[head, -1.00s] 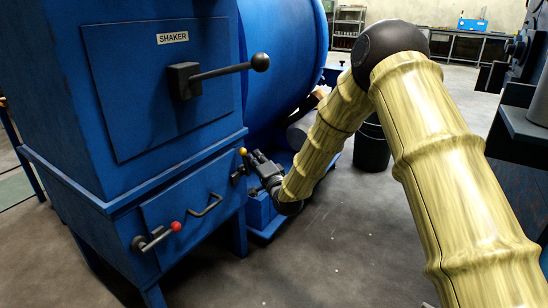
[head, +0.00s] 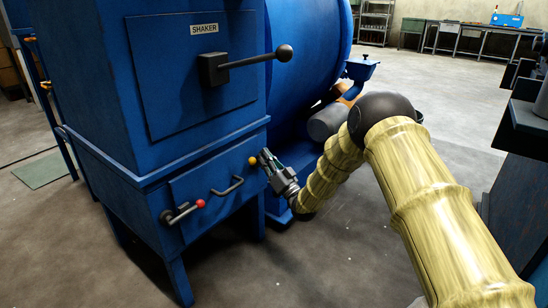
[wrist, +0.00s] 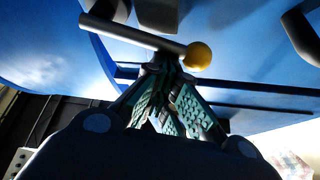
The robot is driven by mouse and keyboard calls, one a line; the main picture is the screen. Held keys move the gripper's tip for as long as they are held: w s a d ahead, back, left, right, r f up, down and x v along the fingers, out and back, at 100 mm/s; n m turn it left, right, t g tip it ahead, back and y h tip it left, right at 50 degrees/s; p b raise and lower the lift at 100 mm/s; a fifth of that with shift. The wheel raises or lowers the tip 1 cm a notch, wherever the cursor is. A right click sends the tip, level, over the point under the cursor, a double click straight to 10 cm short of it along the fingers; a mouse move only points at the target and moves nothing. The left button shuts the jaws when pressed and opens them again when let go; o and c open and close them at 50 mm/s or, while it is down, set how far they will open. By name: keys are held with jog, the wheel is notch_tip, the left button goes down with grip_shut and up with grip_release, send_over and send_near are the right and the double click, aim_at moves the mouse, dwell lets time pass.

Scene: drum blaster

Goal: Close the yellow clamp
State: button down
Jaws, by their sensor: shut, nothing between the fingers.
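The yellow clamp's ball knob (head: 252,161) is at the right edge of the lower drawer front on the blue shaker cabinet. In the wrist view the yellow knob (wrist: 198,56) is at the end of a grey lever rod (wrist: 130,33) that runs to the upper left. My gripper (head: 264,157) is just right of the knob in the head view. In the wrist view my gripper's fingertips (wrist: 166,66) are together, with nothing between them, right by the rod near the knob. I cannot tell whether they touch it. The clamp's pivot is hard to make out in the head view.
A red-knobbed clamp (head: 199,204) and a drawer handle (head: 228,187) are on the same drawer front. A black lever (head: 250,62) sticks out above. The blue drum (head: 305,60) stands behind my gripper. Open floor (head: 345,260) lies in front.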

jog(key=shift+s+a+f+n+g+y+p, duration=0.1)
jog(key=shift+f+n+g+y+p, duration=0.15)
jog(key=shift+n, duration=0.35)
jog(key=shift+s+a+f+n+g+y+p, duration=0.1)
jog(key=shift+n+g+y, duration=0.25)
jog(key=shift+n, duration=0.25)
jog(key=shift+s+d+f+p, duration=0.1)
jog(key=shift+s+f+p, duration=0.2)
jog(key=shift+f+p, duration=0.35)
jog(key=shift+f, duration=0.2)
notch_tip(320, 180, up, 4)
jog(key=p, duration=0.3)
jog(key=p+v, duration=0.3)
jog(key=v, duration=0.7)
jog(key=shift+w+d, duration=0.2)
jog(key=shift+d, duration=0.35)
